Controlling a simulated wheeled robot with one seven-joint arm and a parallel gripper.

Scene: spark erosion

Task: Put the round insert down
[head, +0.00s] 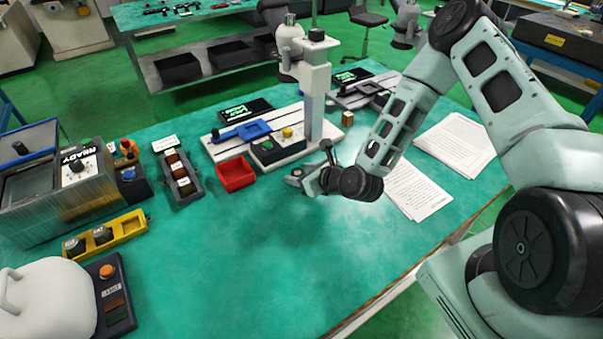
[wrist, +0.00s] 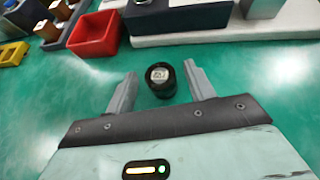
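The round insert (wrist: 160,80) is a short black cylinder with a pale label on its top. In the wrist view it appears to stand upright on the green table, between the fingertips of my gripper (wrist: 162,84). The two grey fingers are spread, with green table showing on both sides of the insert, so my gripper is open and does not hold it. In the head view my gripper (head: 300,178) is low over the table, right of the red bin. The insert cannot be made out there.
The red bin (head: 236,174) and the white-based fixture (head: 258,150) stand just behind my gripper. A yellow holder (head: 122,232) with black round pieces is at the left. Papers (head: 418,190) lie to the right. The front middle of the table is clear.

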